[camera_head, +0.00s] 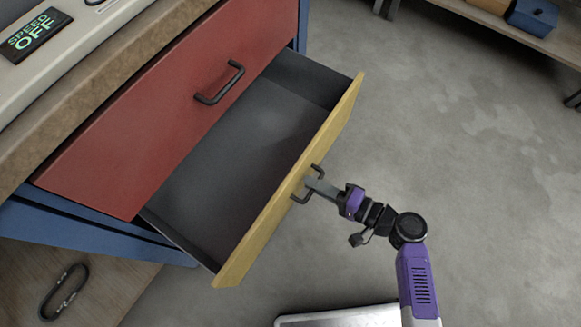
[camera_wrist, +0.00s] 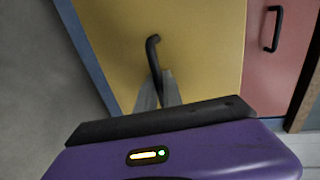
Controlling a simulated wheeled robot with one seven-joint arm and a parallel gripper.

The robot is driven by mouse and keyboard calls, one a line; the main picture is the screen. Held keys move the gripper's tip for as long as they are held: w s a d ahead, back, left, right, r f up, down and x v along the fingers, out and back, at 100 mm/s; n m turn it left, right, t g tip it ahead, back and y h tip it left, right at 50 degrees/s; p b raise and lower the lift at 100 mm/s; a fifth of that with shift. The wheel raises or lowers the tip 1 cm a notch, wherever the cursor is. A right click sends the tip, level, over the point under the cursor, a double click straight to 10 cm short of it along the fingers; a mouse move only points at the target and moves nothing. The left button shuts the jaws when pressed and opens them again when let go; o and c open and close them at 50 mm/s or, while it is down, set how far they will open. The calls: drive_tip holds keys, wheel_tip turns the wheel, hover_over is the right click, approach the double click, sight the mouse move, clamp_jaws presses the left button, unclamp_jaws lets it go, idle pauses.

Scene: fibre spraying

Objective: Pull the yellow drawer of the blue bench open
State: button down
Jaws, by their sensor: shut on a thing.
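The yellow drawer (camera_head: 262,238) of the blue bench (camera_head: 90,232) stands pulled well out, and its dark grey inside (camera_head: 235,150) shows empty. Its black handle (camera_head: 317,170) is on the yellow front. My gripper (camera_head: 311,183) is shut on this handle, at the right of the drawer front. In the wrist view the fingers (camera_wrist: 158,92) close around the handle (camera_wrist: 151,48) against the yellow front (camera_wrist: 205,45). Part of the handle is hidden by the fingers.
A closed red drawer (camera_head: 150,130) with a black handle (camera_head: 220,83) sits above the yellow one. A blue box (camera_head: 533,16) stands on a shelf at the top right. The grey floor (camera_head: 480,150) at the right is clear.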

drive_tip(key=f+v, duration=0.1)
drive_tip(key=v, duration=0.7)
drive_tip(key=shift+d+f, duration=0.2)
drive_tip(key=shift+f, duration=0.2)
drive_tip(key=shift+s, duration=0.15)
drive_tip(key=c, duration=1.8)
unclamp_jaws()
drive_tip(key=shift+p+v, duration=0.8)
drive_tip(key=shift+v, duration=3.1)
